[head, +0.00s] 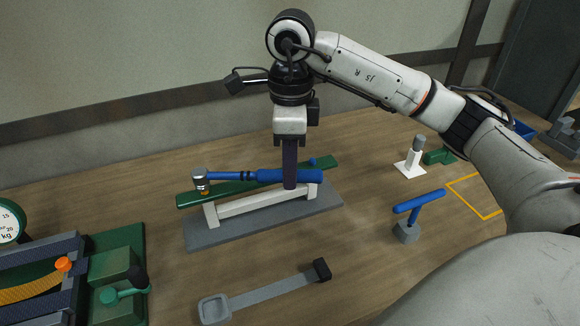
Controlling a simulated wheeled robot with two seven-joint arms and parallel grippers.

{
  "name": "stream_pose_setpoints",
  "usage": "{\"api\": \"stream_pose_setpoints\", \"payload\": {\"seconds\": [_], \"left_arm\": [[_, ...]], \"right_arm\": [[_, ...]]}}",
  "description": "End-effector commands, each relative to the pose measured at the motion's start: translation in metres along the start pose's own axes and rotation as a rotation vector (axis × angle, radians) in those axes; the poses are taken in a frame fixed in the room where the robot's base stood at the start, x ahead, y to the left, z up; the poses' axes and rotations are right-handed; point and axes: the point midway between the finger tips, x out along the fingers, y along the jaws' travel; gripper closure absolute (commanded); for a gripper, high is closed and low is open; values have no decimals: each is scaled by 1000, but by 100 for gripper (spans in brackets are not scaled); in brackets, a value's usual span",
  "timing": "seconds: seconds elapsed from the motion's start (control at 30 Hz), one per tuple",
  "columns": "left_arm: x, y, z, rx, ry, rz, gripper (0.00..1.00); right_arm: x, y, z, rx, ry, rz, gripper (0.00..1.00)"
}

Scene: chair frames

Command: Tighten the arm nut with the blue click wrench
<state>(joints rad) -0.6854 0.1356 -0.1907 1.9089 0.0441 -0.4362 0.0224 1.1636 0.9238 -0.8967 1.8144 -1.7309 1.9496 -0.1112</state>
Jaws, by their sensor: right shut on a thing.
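The blue click wrench (249,176) lies nearly level above the chair frame. Its grey head (201,180) is at the left end, over a small orange arm nut (204,192), which it partly hides. I cannot tell whether the head is fully seated on the nut. The green arm (238,187) runs along the white frame (258,204), which stands on a grey base plate (226,232). My right gripper (289,180) points down and is shut on the wrench's blue handle. My left gripper is not in view.
A grey tool with a square cup (262,297) lies in front. A blue T-handle tool (420,206) stands in a grey holder at right. A white stand (411,166) and a yellow outlined square are behind it. A green vise-like fixture (119,280) and dial are at left.

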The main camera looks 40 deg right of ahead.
Motion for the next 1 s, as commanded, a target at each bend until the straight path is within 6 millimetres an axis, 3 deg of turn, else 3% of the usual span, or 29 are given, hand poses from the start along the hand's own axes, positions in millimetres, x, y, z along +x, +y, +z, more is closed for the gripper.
{"api": "stream_pose_setpoints", "payload": {"seconds": [0.27,0.67,1.0], "left_arm": [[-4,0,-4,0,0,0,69],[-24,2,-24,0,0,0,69],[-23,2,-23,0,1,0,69]], "right_arm": [[-8,0,0,0,-3,-1,100],[-46,0,1,0,-3,0,100],[-45,0,1,-5,-2,-1,100]]}}
